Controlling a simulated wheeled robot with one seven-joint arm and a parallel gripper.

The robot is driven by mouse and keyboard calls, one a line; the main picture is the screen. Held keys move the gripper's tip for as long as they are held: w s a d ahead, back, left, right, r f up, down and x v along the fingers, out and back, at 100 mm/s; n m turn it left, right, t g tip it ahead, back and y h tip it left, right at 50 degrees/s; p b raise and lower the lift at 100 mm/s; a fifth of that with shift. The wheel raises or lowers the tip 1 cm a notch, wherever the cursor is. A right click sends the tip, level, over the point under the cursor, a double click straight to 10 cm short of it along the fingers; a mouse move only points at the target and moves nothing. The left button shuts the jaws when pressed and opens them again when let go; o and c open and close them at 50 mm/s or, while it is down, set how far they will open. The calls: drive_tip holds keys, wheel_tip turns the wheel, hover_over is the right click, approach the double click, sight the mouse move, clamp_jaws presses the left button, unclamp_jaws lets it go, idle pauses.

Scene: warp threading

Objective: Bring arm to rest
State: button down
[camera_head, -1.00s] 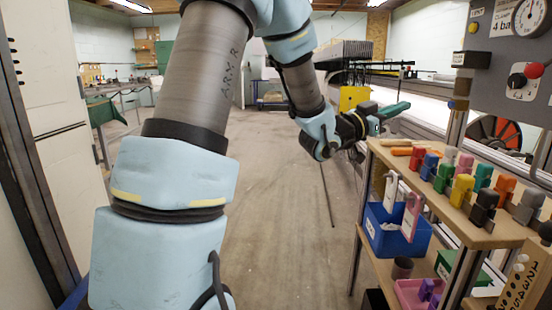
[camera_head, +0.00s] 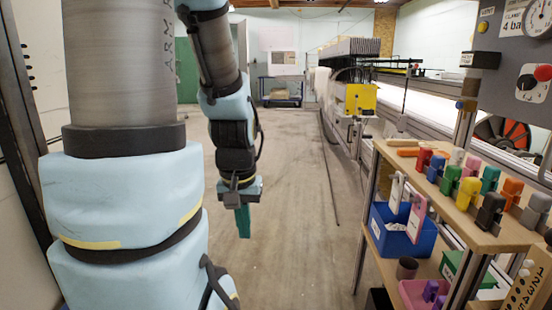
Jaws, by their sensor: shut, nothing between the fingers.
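My gripper (camera_head: 243,222) hangs pointing down over the open floor, left of the wooden shelf. Its green fingers are together with nothing between them. My arm comes down from the top of the view, with the forearm and wrist folded downward beside the large upper link at the left. The gripper is apart from the shelf and touches nothing that I can see.
A wooden shelf (camera_head: 463,223) at the right carries several coloured blocks in a row. A blue bin (camera_head: 402,236) and a pink bin (camera_head: 418,292) sit below. A grey control panel (camera_head: 520,60) is upper right. A machine with a yellow box (camera_head: 360,97) stands behind. The floor (camera_head: 290,180) is clear.

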wheel_tip(320, 180, up, 24)
drive_tip(key=p, duration=2.2)
